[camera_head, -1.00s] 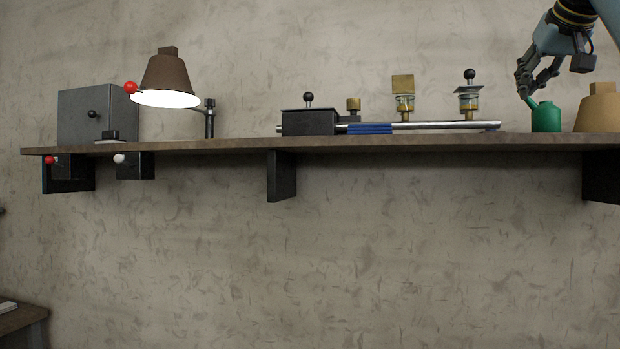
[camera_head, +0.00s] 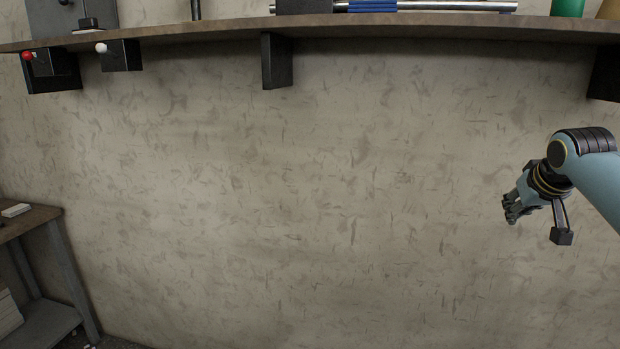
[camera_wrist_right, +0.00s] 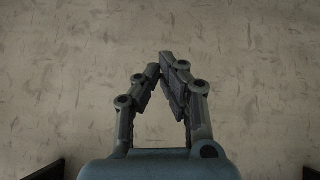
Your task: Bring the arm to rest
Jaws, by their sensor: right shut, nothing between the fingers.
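My right arm (camera_head: 594,172) comes in from the right edge in the head view, below the shelf and in front of the bare wall. Its gripper (camera_head: 509,209) points left, apart from any object. In the right wrist view the gripper (camera_wrist_right: 162,66) has its fingertips together with nothing between them, and plain wall lies beyond. My left gripper is in neither view.
The long shelf (camera_head: 400,27) runs across the top, with brackets (camera_head: 277,62) beneath. A green can (camera_head: 567,7) stands on it, cut off by the frame. A red knob (camera_head: 27,56) and a white knob (camera_head: 101,47) sit under its left end. A table (camera_head: 28,218) stands lower left.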

